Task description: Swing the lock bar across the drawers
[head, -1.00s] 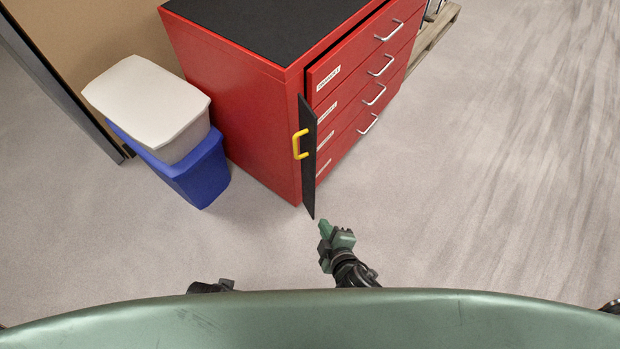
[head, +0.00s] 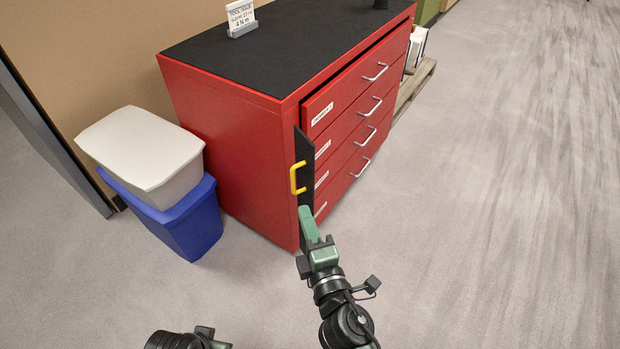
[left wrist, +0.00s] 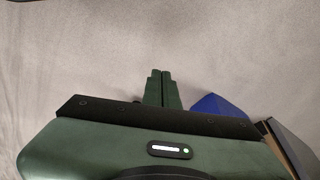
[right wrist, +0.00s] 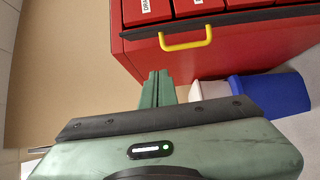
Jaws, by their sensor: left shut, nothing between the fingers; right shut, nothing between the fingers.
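The red drawer cabinet (head: 225,140) stands ahead, with a column of drawers on its right-facing front. The lock bar (head: 305,150) is a dark upright plate at the front's left edge, standing out from the drawers rather than across them. Its yellow handle (head: 297,178) faces me; the handle (right wrist: 186,38) and bar (right wrist: 255,17) also show in the right wrist view. My right gripper (head: 305,215) is shut and empty, its tips overlapping the bar's lower end in the head view; contact cannot be told. My left gripper (left wrist: 162,78) is shut and empty above bare floor.
The top drawer (head: 340,92) appears to stand slightly proud of the others. A blue bin (head: 190,225) with a pale lidded box (head: 140,148) on it stands left of the cabinet. A pallet (head: 415,88) lies beyond the cabinet. The floor (head: 490,200) to the right is clear.

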